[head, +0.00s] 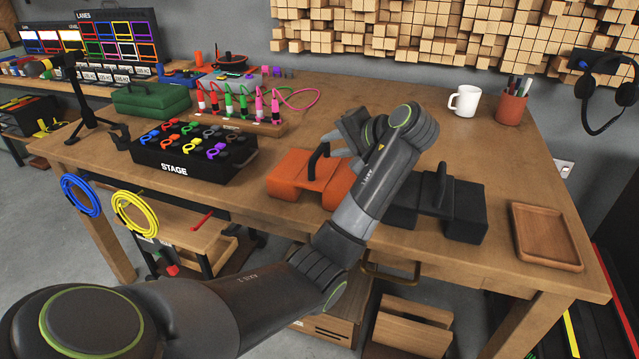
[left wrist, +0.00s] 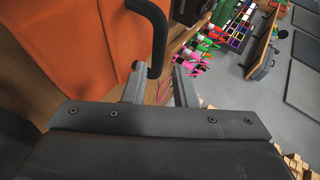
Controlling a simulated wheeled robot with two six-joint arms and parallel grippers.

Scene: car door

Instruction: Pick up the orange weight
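The orange weight (head: 300,185) lies on the wooden table near its front edge, with a dark upright handle (head: 318,157) on top. My left gripper (head: 333,144) is beside the handle, and my left arm hides part of the weight's right side. In the left wrist view the orange weight (left wrist: 75,45) fills the upper left. Its black handle (left wrist: 158,35) shows just beyond my two grey fingers (left wrist: 158,88), which are apart. The handle's lower end appears in the gap between them; I cannot tell whether either finger touches it. My right gripper is out of view.
A black weight (head: 455,208) stands right of the orange one, partly behind my arm. A wooden tray (head: 545,236) lies farther right. The black STAGE box (head: 190,160) is to the left. A white mug (head: 464,101) and a pen cup (head: 510,106) stand at the back.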

